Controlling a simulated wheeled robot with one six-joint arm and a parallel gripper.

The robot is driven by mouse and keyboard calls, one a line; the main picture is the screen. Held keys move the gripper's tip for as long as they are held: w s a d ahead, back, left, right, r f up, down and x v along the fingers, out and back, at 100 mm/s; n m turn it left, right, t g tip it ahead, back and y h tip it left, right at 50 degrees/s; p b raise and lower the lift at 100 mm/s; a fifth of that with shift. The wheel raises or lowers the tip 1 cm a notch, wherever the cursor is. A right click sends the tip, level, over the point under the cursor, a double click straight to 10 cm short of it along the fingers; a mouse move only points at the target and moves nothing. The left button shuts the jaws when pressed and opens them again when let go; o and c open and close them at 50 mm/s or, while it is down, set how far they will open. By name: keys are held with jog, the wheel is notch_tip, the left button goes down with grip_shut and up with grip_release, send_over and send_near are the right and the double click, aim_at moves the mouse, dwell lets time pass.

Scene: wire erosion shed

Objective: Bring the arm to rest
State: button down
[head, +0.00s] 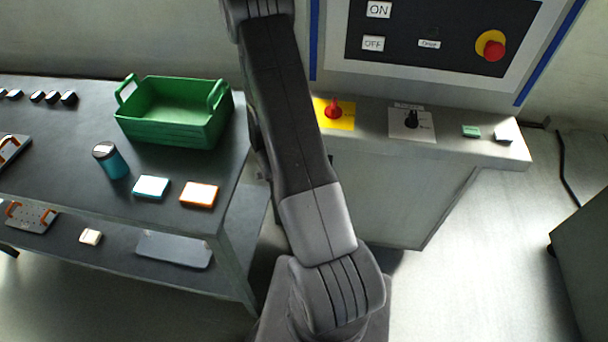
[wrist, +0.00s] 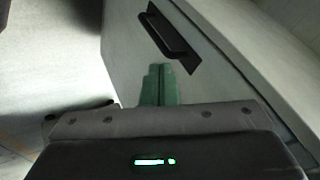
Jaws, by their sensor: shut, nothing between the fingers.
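My gripper (wrist: 160,72) shows in the wrist view as two green fingers side by side, pressed together with nothing between them. It points at a pale panel (wrist: 125,45) with a dark recessed handle (wrist: 170,36). I cannot tell how far the fingertips are from the panel. In the head view my arm (head: 290,120) rises from the bottom middle and leaves the picture at the top, so the gripper is out of that view.
Left of my arm is a grey table (head: 60,150) with a green crate (head: 165,137), a teal cup (head: 112,163) and small boxes. Behind the arm stands a machine ledge (head: 465,152) with red and black switches. A control panel (head: 400,60) is above it.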

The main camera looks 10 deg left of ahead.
jog(key=a+p+v, duration=0.1)
jog(key=v, duration=0.6)
jog(key=shift+r, duration=0.35)
jog(key=shift+w+f, duration=0.1)
jog(key=shift+w, duration=0.05)
